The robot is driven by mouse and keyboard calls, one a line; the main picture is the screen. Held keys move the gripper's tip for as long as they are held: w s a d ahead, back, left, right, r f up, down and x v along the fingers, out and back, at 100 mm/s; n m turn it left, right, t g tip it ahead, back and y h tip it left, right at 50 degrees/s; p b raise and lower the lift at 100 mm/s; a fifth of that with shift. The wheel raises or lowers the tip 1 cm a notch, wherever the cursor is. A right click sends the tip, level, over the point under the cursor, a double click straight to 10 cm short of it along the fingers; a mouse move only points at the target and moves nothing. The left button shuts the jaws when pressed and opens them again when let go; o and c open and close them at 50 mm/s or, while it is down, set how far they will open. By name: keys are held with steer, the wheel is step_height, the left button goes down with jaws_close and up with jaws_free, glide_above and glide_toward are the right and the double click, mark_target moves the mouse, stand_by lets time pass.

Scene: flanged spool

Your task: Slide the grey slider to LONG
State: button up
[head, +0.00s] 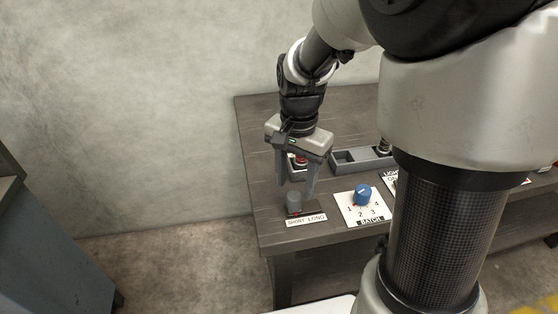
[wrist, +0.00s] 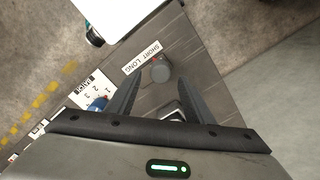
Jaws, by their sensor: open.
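The grey slider (head: 293,202) is a short upright knob with a small red mark at its base, on the dark table's near left part. It stands behind the SHORT LONG label (head: 306,220), on the SHORT side. My gripper (head: 296,191) points down with its fingers apart, tips just above the slider. In the wrist view the slider's round top (wrist: 160,71) shows centred just beyond the gap between the two fingertips (wrist: 160,79). I see no contact. The label (wrist: 142,57) is clear in the wrist view.
A blue dial (head: 362,195) on a BATCH plate is to the right of the slider. A red-topped part (head: 300,160) is partly hidden behind my fingers. A grey tray (head: 346,168) lies farther back. The table's left edge is close to the slider.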

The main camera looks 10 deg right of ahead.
mark_target(295, 195)
step_height(295, 195, down, 5)
steer(key=shift+f+b, duration=0.1)
steer(key=shift+b, duration=0.45)
